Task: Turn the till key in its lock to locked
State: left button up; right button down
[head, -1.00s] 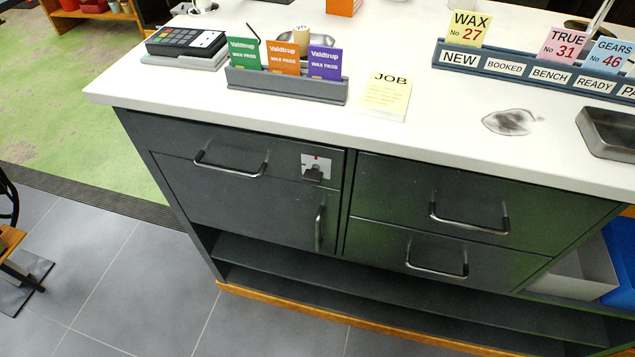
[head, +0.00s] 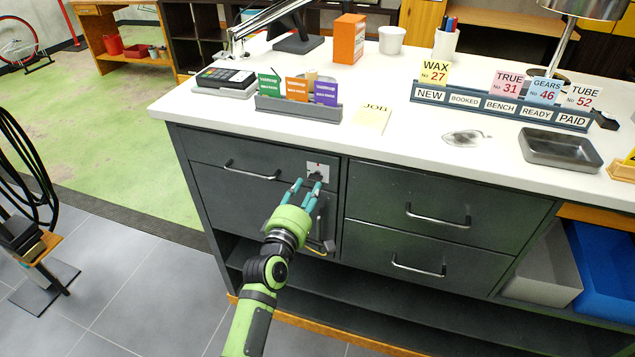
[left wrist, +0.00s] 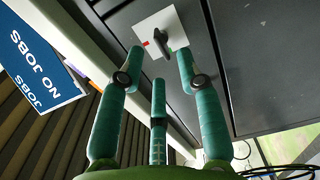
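The till lock is a pale square plate (head: 323,167) on the front of the upper left drawer. A dark key (left wrist: 160,42) sticks out of it, and a small red mark shows on the plate's edge in the left wrist view. My left gripper (head: 308,185), green with teal fingers, is in front of the lock. Its three fingers are spread open around the line to the key, apart from it as far as I can see. In the head view the fingertips partly cover the key. My right gripper is not in view.
The drawer's bar handle (head: 250,174) is left of the lock. A vertical door handle (head: 320,222) lies below, behind my gripper. The white counter top (head: 270,125) overhangs the drawers. A card terminal (head: 226,78) and a pass holder (head: 297,110) stand on it.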

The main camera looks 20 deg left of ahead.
aim_at(313, 181)
pick_arm(q)
jog(key=w, duration=0.3)
jog(key=shift+w+r, duration=0.1)
jog(key=shift+w, duration=0.45)
jog(key=shift+w+d, duration=0.1)
jog(key=shift+w, duration=0.15)
grip_shut()
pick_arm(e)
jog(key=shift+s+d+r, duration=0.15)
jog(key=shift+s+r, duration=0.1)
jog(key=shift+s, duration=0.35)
